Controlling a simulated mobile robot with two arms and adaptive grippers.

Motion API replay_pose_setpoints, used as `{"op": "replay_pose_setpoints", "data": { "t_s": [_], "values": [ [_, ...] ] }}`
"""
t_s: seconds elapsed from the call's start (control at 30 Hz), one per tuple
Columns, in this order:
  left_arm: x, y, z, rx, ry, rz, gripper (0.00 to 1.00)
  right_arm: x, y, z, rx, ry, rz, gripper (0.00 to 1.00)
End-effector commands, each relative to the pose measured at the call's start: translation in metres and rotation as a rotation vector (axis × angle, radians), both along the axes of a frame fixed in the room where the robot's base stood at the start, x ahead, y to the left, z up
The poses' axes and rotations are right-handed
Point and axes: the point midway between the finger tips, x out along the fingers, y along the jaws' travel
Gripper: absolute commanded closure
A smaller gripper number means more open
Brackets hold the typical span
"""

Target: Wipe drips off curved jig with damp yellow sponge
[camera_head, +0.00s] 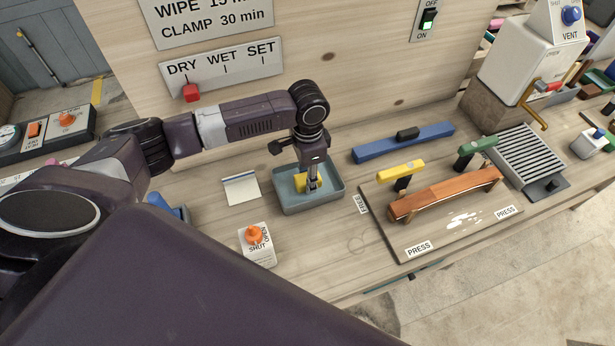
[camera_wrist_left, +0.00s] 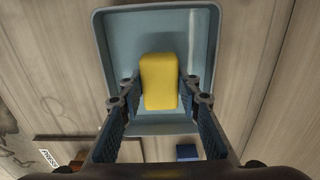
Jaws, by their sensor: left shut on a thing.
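The yellow sponge (camera_wrist_left: 158,82) lies in a blue-grey tray (camera_wrist_left: 104,50), between the two fingers of my left gripper (camera_wrist_left: 160,90). The left gripper is shut on the sponge. In the head view the left gripper (camera_head: 312,184) reaches straight down into the tray (camera_head: 332,197), and a bit of the sponge (camera_head: 300,182) shows beside the fingers. The curved jig board (camera_head: 385,222) stands to the right, with an orange-brown curved stringer (camera_head: 445,193) on it. White drips (camera_head: 465,219) lie on the board in front of the stringer. My right gripper is not in view.
Yellow (camera_head: 400,170) and green (camera_head: 478,147) clamp handles rise behind the stringer. A white box with an orange knob (camera_head: 256,243) and a paper pad (camera_head: 241,189) are left of the tray. A slatted rack (camera_head: 528,155) stands at right.

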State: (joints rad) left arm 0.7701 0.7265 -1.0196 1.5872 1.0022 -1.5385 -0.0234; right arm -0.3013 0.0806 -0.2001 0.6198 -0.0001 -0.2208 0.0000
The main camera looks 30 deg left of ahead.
Motion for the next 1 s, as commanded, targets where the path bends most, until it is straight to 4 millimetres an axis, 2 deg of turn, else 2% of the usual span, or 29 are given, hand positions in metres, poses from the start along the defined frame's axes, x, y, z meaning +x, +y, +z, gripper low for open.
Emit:
{"op": "replay_pose_setpoints", "data": {
  "t_s": [1.0],
  "values": [
    [0.000, 0.000, -0.010, -0.001, -0.001, 0.000, 0.88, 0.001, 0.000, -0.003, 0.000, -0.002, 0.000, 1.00]
  ]
}}
